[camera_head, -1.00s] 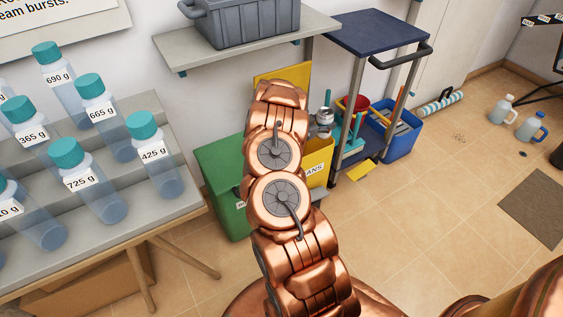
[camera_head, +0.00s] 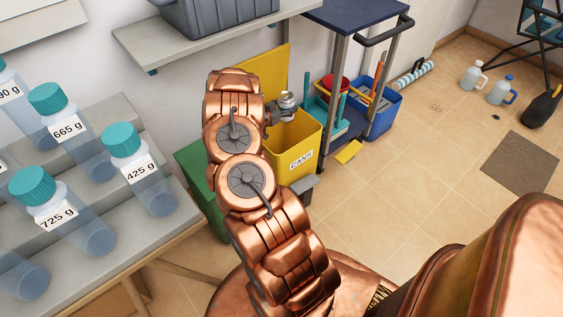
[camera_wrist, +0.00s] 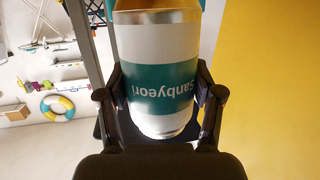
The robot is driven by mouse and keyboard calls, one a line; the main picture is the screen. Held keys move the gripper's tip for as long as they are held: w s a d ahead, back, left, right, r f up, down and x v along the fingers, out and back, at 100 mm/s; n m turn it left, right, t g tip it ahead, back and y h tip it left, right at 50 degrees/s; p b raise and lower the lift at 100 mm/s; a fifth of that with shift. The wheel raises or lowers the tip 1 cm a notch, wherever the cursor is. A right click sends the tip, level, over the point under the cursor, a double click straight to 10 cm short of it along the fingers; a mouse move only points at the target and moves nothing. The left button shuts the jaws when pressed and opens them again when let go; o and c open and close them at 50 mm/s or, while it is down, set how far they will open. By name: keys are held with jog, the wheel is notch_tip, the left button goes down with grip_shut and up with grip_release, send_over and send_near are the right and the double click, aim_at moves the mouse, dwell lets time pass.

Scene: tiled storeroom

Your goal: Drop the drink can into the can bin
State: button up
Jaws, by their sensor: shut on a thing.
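The drink can (camera_wrist: 158,42) is silver and white with a teal band and upside-down lettering in the wrist view. My gripper (camera_wrist: 160,78) is shut on it, one finger on each side. In the head view the can (camera_head: 287,98) shows at the end of my arm, in front of the raised yellow lid (camera_head: 272,66) and near the opening of the can bin. The can bin (camera_head: 305,142) is yellow, marked CANS, with its lid up. My arm hides its left part. A yellow surface (camera_wrist: 270,90) fills the right of the wrist view.
A green bin (camera_head: 195,172) stands left of the can bin, partly behind my arm. A trolley (camera_head: 350,15) with a blue tub (camera_head: 383,112) is on the right. A shelf (camera_head: 190,42) hangs above; a bottle table (camera_head: 165,232) is left.

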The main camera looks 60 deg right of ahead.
aim_at(286, 95)
jog(key=shift+f+b, duration=0.35)
jog(key=shift+f, duration=0.6)
jog(key=o, duration=0.9)
jog(key=shift+c, duration=0.2)
jog(key=shift+r, duration=0.15)
jog(key=shift+r, duration=4.9)
